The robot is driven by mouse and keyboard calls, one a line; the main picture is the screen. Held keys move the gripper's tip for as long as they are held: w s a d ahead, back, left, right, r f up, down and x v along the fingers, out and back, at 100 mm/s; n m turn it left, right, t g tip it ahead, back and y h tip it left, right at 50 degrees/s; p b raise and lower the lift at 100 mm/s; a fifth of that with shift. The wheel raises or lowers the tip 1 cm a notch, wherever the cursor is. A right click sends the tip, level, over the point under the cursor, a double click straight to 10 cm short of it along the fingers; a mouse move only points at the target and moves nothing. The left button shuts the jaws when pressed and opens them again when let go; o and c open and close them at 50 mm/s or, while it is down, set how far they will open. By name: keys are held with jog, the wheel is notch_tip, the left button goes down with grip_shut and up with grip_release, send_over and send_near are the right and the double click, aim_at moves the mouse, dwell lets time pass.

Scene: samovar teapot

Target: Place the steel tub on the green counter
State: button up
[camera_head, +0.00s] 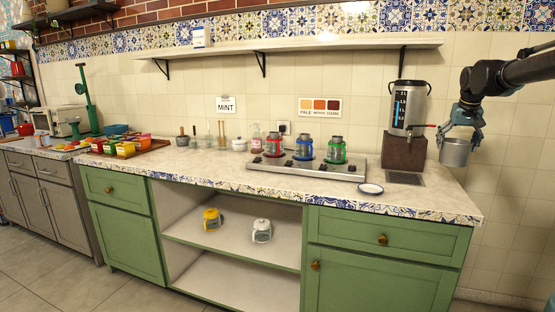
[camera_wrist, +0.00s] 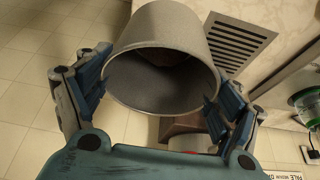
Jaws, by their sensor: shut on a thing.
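The steel tub (camera_head: 455,152) is a grey open cylinder held in the air off the right end of the green counter (camera_head: 440,205), level with the samovar. My gripper (camera_head: 462,122) is shut on the tub from above. In the wrist view the tub (camera_wrist: 165,30) shows between the two blue fingers of my gripper (camera_wrist: 155,95), its wide opening facing the camera. The tub's inside looks grey and shadowed; I cannot tell whether it holds anything.
The samovar (camera_head: 408,105) stands on a brown block (camera_head: 404,150) with its red-handled tap toward the tub. A drain grate (camera_head: 405,178) lies before it. The right front counter top is clear.

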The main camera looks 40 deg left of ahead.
jog(key=shift+w+a, duration=0.1)
jog(key=shift+w, duration=0.05)
jog(key=shift+f, duration=4.95)
jog(key=o, duration=1.2)
jog(key=shift+f, duration=0.1)
